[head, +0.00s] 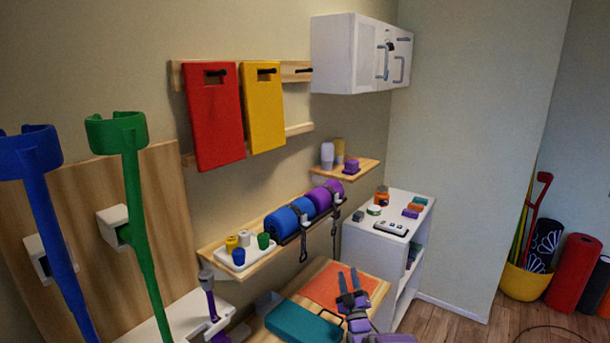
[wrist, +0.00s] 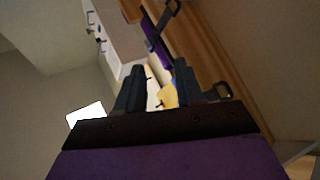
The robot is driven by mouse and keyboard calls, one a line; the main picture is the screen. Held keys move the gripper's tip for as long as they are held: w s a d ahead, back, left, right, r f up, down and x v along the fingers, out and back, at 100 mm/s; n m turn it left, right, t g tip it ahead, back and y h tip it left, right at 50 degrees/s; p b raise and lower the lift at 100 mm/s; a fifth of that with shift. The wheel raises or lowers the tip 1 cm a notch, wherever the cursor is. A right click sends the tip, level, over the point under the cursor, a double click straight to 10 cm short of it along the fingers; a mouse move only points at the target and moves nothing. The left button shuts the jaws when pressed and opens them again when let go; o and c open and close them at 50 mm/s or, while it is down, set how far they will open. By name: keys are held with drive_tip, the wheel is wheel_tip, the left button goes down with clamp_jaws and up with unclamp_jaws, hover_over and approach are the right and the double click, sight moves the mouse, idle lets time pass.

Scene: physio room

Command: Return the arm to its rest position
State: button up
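My arm, purple and dark grey, shows in the head view at the bottom, right of centre. My gripper (head: 348,281) points away from me, in front of an orange-red mat on a wooden bench. In the wrist view my gripper (wrist: 160,82) has its two dark fingers apart, with a gap between them. Nothing is held between the fingers. White and yellow surfaces show behind the gap. The lower part of my arm is cut off by the frame edge.
A teal case (head: 302,322) lies just left of my arm. A shelf (head: 226,257) with blue and purple rolls (head: 283,221) and hanging straps is behind. A white cabinet (head: 368,245) stands beyond. Crutches (head: 137,195) are at left. Floor (head: 455,325) at right is mostly clear.

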wheel_tip(320, 180, up, 6)
drive_tip(key=d+m+g+h, duration=0.2)
drive_tip(key=g, duration=0.4)
drive_tip(key=s+d+r+m+g+h, duration=0.1)
drive_tip(key=s+r+g, duration=0.15)
drive_tip(key=s, duration=0.25)
drive_tip(key=s+d+r+m+g+h, duration=0.1)
drive_tip(key=s+m+g, duration=0.15)
drive_tip(key=s, duration=0.35)
drive_tip(key=s+a+r+m+g, duration=0.1)
drive_tip(key=s+g, duration=0.6)
drive_tip(key=s, duration=2)
drive_tip(key=s+a+r+m+g, duration=0.2)
drive_tip(key=s+g, duration=0.5)
drive_tip(key=s, duration=2)
drive_tip(key=shift+s+a+y, duration=0.25)
drive_tip(key=shift+a+y, duration=0.05)
drive_tip(key=shift+a, duration=0.35)
drive_tip(key=shift+r+m, duration=0.1)
drive_tip(key=shift+m, duration=0.15)
